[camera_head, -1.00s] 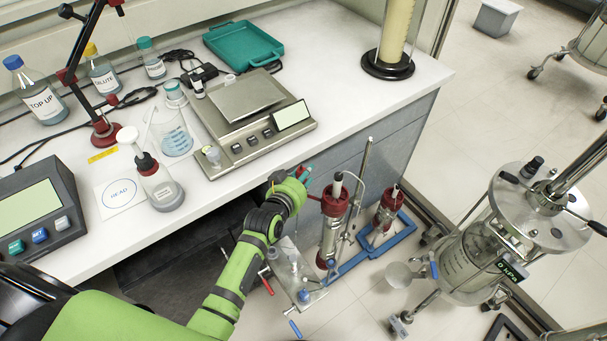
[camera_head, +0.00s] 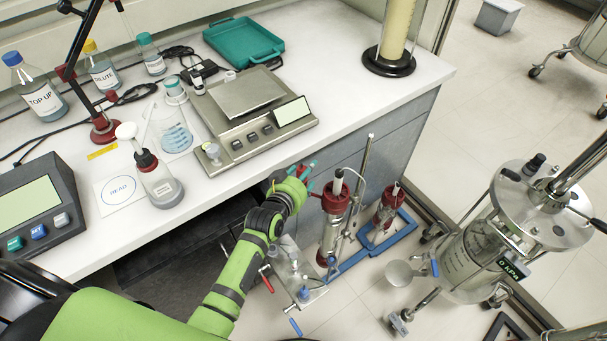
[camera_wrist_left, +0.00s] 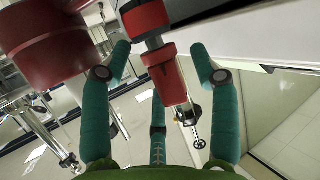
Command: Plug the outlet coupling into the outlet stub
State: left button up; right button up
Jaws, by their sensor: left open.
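My left gripper (camera_head: 310,174) is at the front edge of the bench, just left of the red-capped column. Its teal fingers are spread in the left wrist view (camera_wrist_left: 160,75). A red tapered piece with a black ring (camera_wrist_left: 167,80), likely the outlet coupling, lies between the fingers, with gaps to the fingers at both sides. A second red part (camera_wrist_left: 146,18) sits above it. The dark red column cap (camera_wrist_left: 50,45) is close at the left; the same column (camera_head: 335,200) stands upright in the head view. I cannot pick out the outlet stub with certainty. My right gripper is not in view.
A second red-capped column (camera_head: 387,208) stands in the blue rack (camera_head: 405,228). A metal rod (camera_head: 362,175) rises beside the first column. A plate with small valves (camera_head: 297,280) is below my wrist. The bench (camera_head: 330,125) carries a balance (camera_head: 255,130) and bottles. A steel vessel (camera_head: 475,255) is at the right.

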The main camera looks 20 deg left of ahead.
pick_arm(q)
jog(key=shift+s, duration=0.1)
jog(key=v, duration=1.1)
jog(key=shift+s, duration=0.4)
jog(key=shift+a+r, duration=0.1)
